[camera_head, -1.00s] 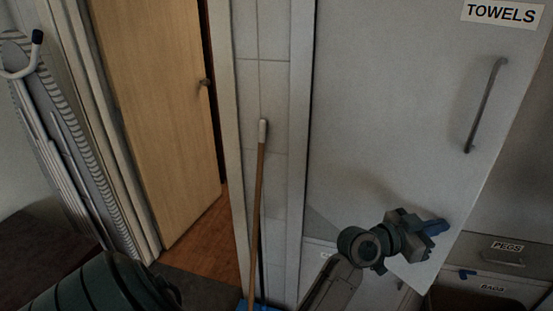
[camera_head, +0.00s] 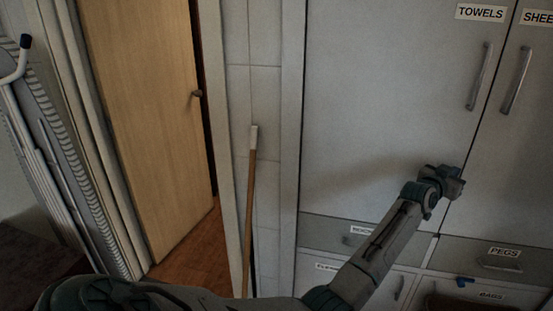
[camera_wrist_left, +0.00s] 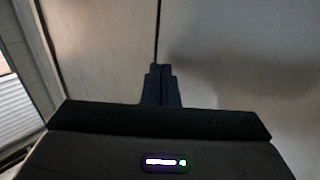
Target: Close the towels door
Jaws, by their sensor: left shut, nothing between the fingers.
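The towels door (camera_head: 390,110) is a tall grey cabinet door with a TOWELS label at its top right. It looks flush with the neighbouring door (camera_head: 525,130), with a thin dark seam between them. Its vertical metal handle (camera_head: 479,77) is near its right edge. My left gripper (camera_head: 456,181) is shut and empty at the door's lower right edge, by the seam. In the left wrist view the shut fingers (camera_wrist_left: 161,84) point at the pale door surface, with the seam line running up from them. My right gripper is not in view.
Labelled drawers, including PEGS (camera_head: 497,264), lie below the doors. A broom with a wooden handle (camera_head: 249,210) leans on the tiled strip left of the cabinet. A wooden door (camera_head: 150,130) stands farther left, with an ironing board (camera_head: 65,165) at the far left.

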